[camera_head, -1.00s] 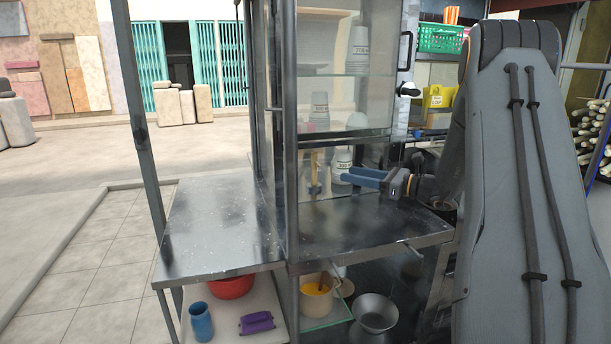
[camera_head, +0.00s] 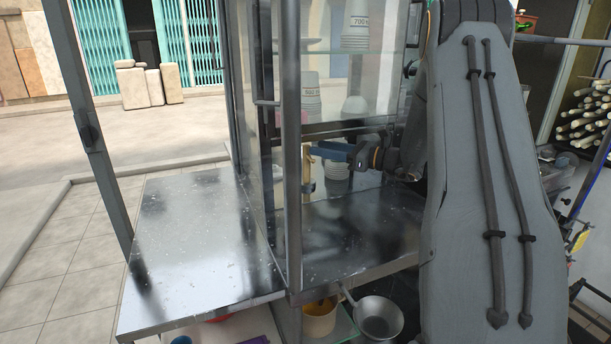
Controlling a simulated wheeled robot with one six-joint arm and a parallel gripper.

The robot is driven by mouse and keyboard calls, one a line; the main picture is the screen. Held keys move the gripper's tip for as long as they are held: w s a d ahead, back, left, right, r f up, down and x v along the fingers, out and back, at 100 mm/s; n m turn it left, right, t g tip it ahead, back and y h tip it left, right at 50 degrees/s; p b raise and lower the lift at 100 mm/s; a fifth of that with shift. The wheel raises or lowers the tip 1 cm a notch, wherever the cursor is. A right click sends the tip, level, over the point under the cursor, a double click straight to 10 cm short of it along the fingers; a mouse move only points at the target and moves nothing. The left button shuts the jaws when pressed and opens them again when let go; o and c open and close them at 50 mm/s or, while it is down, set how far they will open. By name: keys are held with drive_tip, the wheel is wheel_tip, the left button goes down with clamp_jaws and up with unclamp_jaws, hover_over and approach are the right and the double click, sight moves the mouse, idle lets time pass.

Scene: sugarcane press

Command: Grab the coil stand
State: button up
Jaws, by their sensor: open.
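I cannot pick out the coil stand for certain in this view. My gripper (camera_head: 318,152) has blue fingers and points left, above the metal counter (camera_head: 350,225) and in front of the glass cabinet (camera_head: 345,90). It is open, and I see nothing held in it. A small tan upright piece (camera_head: 308,182) shows just below the fingertips, beside the cabinet's front post. I cannot tell what it is or whether it touches the gripper.
A bare metal side table (camera_head: 195,230) extends left. Metal posts (camera_head: 291,140) stand close to my gripper. Stacked cups (camera_head: 355,32) sit inside the cabinet. A grey pan (camera_head: 378,320) and a tan pot (camera_head: 319,318) are below the counter. Open floor lies left.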

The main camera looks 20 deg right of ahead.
sight(307, 146)
drive_tip(key=p+x, duration=0.2)
drive_tip(key=x, duration=0.3)
drive_tip(key=shift+w+a+p, duration=0.15)
drive_tip(key=shift+a+p, duration=0.2)
drive_tip(key=shift+p, duration=0.05)
drive_tip(key=shift+f, duration=0.1)
clamp_jaws()
idle(1.0)
